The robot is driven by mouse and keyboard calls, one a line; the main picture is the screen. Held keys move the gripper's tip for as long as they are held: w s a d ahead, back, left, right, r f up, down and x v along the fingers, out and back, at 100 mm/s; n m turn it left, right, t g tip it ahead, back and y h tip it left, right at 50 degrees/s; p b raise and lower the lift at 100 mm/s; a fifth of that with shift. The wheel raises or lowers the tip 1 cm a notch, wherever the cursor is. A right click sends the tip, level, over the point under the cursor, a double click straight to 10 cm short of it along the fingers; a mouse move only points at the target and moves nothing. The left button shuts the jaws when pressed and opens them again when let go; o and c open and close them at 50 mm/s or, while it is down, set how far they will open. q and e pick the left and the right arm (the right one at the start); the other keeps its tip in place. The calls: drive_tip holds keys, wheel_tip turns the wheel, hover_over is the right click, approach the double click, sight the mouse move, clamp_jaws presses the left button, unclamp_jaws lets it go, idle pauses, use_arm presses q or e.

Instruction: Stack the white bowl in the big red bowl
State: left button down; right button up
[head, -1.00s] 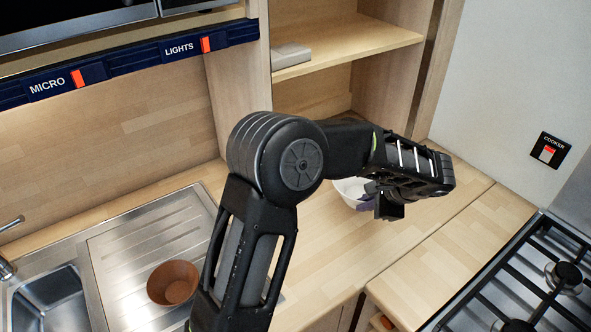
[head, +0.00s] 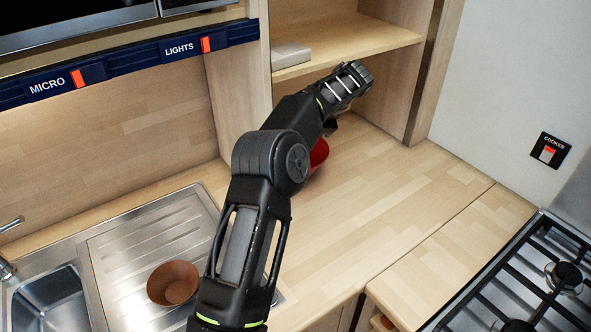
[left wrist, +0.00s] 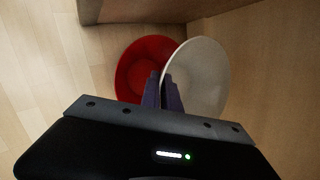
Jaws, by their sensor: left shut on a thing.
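The big red bowl (head: 319,154) stands on the wooden counter at the back, mostly hidden behind my left arm in the head view. In the left wrist view the red bowl (left wrist: 138,62) shows its inside. The white bowl (left wrist: 200,75) is held at its rim by my left gripper (left wrist: 163,88), which is shut on it. The white bowl overlaps the right part of the red bowl in that view; I cannot tell whether they touch. In the head view my arm hides the white bowl and the fingertips. My right gripper is in neither view.
A brown bowl (head: 173,283) stands on the metal drainer (head: 150,245) by the sink. A shelf (head: 345,45) with a grey box (head: 291,56) overhangs the back counter. The gas hob (head: 530,285) is at right. The middle counter (head: 390,205) is clear.

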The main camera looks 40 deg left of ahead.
use_arm(q)
wheel_tip(320, 180, down, 6)
drive_tip(key=b, duration=0.1)
drive_tip(key=shift+f, duration=0.1)
idle(0.3)
wheel_tip(320, 180, down, 3)
drive_tip(key=shift+r+p, duration=0.1)
drive_tip(key=shift+p, duration=0.45)
drive_tip(key=shift+f, duration=0.4)
